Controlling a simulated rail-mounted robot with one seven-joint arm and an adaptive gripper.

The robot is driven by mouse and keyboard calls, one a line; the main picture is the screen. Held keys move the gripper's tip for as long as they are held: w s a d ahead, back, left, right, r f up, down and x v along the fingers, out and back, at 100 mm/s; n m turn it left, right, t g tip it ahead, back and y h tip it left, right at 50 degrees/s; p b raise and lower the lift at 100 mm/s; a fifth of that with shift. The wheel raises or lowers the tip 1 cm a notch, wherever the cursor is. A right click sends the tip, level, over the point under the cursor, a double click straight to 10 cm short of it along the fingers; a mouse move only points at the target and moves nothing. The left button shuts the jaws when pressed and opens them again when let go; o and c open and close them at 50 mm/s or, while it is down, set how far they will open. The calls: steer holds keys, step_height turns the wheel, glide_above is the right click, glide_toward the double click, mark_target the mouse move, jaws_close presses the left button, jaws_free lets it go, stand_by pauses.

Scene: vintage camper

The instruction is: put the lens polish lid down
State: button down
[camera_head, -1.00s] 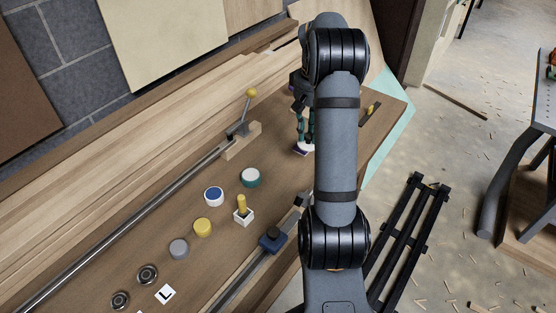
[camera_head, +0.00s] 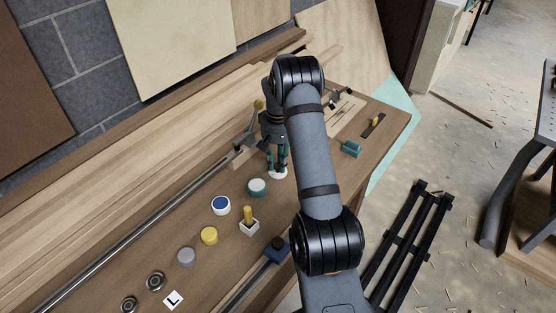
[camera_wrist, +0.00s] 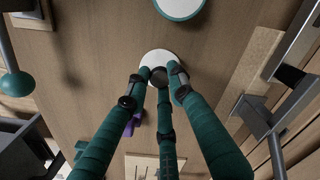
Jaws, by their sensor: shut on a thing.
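My gripper (camera_head: 278,168) points down at the bench, its green fingers close together. It is shut on a round white disc, the lens polish lid (camera_head: 278,175), low over or on the wooden top; I cannot tell if it touches. In the wrist view the lid (camera_wrist: 155,56) shows between the fingertips (camera_wrist: 160,76), with a dark round part at its middle. A white-topped teal round container (camera_head: 257,187) stands just left of and nearer than the lid. It also shows at the top of the wrist view (camera_wrist: 181,8), apart from the lid.
A blue-topped round container (camera_head: 221,205), a yellow one (camera_head: 209,236) and a grey one (camera_head: 186,257) line the bench. A yellow-handled piece (camera_head: 248,221) stands nearby. A yellow-knobbed lever (camera_head: 258,106) rises behind my gripper. A teal block (camera_head: 350,149) lies to the right.

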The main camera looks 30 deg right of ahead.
mark_target(278, 165)
steer(key=shift+f, duration=0.2)
steer(key=c, duration=1.6)
jaws_free()
steer(key=shift+o, duration=0.4)
steer(key=shift+r, duration=0.15)
step_height(278, 165, up, 12)
steer(key=b, duration=0.1)
